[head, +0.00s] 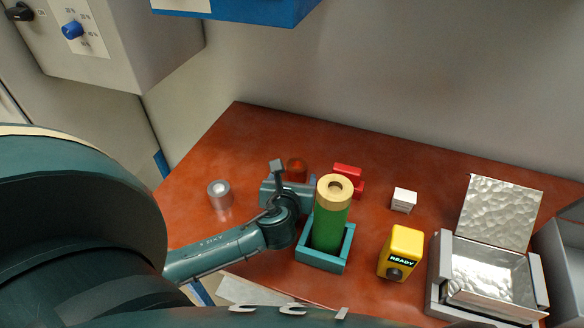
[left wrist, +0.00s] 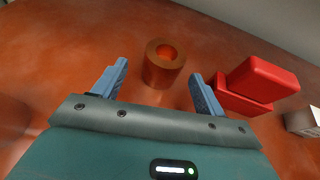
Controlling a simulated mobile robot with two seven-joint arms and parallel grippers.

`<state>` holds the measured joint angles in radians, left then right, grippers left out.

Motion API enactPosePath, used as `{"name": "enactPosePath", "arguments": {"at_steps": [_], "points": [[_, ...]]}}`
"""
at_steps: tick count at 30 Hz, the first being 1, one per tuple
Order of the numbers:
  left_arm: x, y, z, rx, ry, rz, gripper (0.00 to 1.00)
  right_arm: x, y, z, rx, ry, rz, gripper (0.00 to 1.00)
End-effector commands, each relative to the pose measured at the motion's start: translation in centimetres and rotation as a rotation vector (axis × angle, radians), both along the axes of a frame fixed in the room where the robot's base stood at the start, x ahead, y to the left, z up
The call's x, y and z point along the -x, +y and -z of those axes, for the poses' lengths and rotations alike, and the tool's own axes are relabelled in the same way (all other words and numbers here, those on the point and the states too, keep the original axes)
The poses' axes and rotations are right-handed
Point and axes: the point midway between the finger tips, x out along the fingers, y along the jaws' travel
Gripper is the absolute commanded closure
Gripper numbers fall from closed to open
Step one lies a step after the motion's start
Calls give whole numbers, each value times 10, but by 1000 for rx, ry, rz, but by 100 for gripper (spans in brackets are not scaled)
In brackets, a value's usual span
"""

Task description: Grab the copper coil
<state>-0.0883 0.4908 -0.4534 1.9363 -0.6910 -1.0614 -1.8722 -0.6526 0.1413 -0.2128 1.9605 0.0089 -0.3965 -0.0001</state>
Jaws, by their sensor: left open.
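The copper coil (left wrist: 163,65) is a short, upright copper-coloured ring with a hole in its top, standing on the red-brown table. In the left wrist view it stands ahead of and between my left gripper's fingers (left wrist: 159,76), nearer the right finger. No contact shows. In the head view the coil (head: 297,167) is partly hidden behind my left gripper (head: 293,177). The gripper is open and empty. My right gripper is not in view.
Red blocks (left wrist: 258,84) stand close to the right finger. A green cylinder with a tan top (head: 329,225) stands in a teal tray (head: 322,263) beside my left wrist. A silver coil (head: 219,194), white cube (head: 404,200), yellow READY box (head: 402,250) and metal bin (head: 490,275) stand around.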

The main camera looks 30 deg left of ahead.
Motion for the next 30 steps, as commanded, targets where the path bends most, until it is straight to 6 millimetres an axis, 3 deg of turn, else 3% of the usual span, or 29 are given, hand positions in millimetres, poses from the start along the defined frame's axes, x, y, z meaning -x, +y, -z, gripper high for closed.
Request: {"name": "enactPosePath", "arguments": {"at_steps": [12, 21, 30], "points": [[-48, 20, 17, 2, -2, -3, 28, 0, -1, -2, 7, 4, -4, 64], [-53, 23, 20, 4, -3, -3, 28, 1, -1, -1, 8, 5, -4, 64], [-53, 23, 20, 4, -3, -3, 52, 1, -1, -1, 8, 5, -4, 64]]}}
